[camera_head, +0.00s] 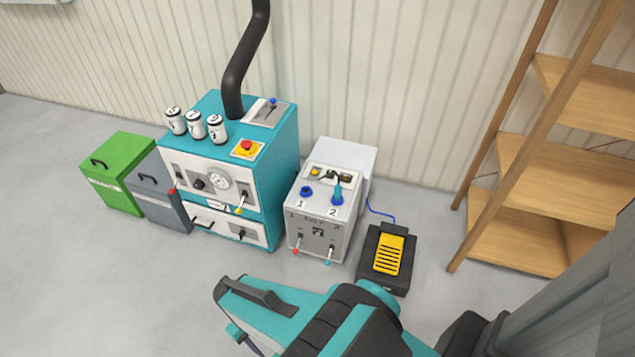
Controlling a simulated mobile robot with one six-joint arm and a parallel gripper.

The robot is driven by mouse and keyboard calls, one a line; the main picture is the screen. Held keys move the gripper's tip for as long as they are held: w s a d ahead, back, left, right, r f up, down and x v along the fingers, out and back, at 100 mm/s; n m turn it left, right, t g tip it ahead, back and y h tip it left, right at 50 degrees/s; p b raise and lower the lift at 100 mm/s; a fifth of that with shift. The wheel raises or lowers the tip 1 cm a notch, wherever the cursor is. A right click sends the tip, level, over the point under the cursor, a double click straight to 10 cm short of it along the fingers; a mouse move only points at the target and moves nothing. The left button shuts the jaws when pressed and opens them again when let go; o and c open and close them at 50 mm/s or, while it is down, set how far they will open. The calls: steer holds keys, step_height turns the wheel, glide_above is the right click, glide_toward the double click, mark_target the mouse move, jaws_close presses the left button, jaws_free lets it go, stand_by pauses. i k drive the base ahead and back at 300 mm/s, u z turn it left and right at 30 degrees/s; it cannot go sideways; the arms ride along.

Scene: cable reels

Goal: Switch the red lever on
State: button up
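Two small levers have red tips. One red-tipped lever (172,190) sticks out at the left of the teal machine's (279,160) white front panel, with its tip low. The other red-tipped lever (296,251) is low on the front of the grey-white box (340,228), at its left, with its tip pointing down. Which one is the task's lever, and its on or off state, I cannot tell. My teal and dark arm crosses the bottom of the picture, apart from both levers. My gripper's fingers cannot be made out.
The machine also has a yellow-tipped lever (239,209), a gauge (219,181) and a red button (247,146). A cyan-tipped lever (328,261) is on the box. A yellow pedal (388,254), green bin (118,168), grey bin (158,203) and wooden shelf (560,180) stand nearby. Floor in front is clear.

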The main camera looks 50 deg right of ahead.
mark_target(296, 251)
steer(key=u, duration=1.25)
steer(key=k, duration=0.15)
steer(key=z, duration=3.4)
steer(key=k, duration=0.85)
steer(key=u, duration=0.85)
